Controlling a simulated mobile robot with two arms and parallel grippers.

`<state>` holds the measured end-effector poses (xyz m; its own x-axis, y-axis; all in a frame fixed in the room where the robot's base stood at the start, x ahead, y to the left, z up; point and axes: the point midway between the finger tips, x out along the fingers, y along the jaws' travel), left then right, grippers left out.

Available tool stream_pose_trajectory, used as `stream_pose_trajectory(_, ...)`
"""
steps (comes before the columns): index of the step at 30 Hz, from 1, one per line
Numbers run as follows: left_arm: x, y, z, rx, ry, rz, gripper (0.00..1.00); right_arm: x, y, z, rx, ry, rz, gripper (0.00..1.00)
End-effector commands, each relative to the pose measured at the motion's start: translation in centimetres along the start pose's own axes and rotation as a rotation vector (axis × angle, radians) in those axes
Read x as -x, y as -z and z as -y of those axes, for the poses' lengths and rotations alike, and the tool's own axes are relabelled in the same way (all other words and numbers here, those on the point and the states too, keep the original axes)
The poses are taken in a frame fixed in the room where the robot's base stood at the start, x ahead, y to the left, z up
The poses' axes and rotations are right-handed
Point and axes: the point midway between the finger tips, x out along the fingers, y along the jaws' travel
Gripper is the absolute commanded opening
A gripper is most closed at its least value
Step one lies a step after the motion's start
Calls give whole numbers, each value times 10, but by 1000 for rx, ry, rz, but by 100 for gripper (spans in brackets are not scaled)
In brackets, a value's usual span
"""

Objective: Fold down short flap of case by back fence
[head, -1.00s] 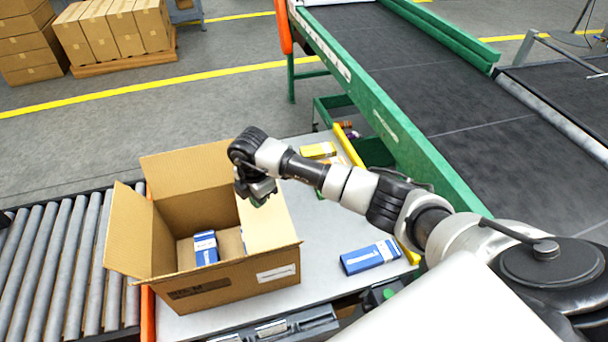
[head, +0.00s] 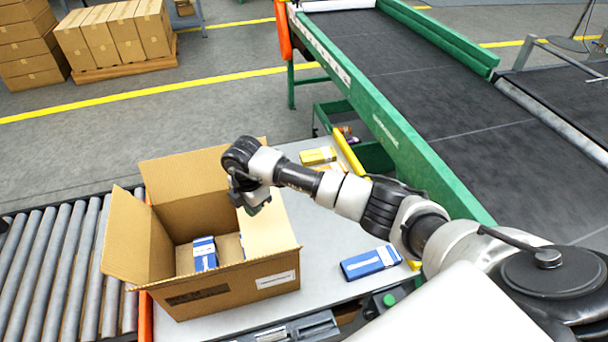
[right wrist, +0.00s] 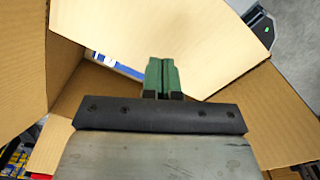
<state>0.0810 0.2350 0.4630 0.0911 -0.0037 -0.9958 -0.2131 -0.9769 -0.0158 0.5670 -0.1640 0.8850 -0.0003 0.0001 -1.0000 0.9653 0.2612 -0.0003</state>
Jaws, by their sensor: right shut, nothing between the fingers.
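The open brown case (head: 228,287) stands on the grey table, with a blue-and-white carton (head: 205,255) inside it. Its left flap (head: 128,240) and far flap (head: 185,174) stand up and lean outward. The pale right-hand flap (head: 266,232) slopes inward over part of the opening. My right gripper (head: 251,202) is at this flap's far end, pointing down, shut and empty. In the right wrist view its green fingertips (right wrist: 162,78) are together in front of the pale flap (right wrist: 185,35); I cannot tell whether they touch it. My left gripper is out of view.
A blue carton (head: 370,262) lies on the table right of the case. Yellow cartons (head: 318,156) lie farther back by a yellow rail (head: 349,152). A roller conveyor (head: 60,260) is at the left. A green-framed belt (head: 440,90) runs behind at the right.

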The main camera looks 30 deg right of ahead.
Motion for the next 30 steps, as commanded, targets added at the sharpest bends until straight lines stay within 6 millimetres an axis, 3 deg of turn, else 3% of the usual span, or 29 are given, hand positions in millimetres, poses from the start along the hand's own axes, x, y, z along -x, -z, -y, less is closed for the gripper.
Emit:
stream_pose_trajectory(3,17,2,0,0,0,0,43,20,0,0,1,-1,0,0)
stream_pose_trajectory(18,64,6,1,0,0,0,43,79,0,0,0,-1,1,0)
stream_pose_trajectory(30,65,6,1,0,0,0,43,82,0,0,0,0,0,0)
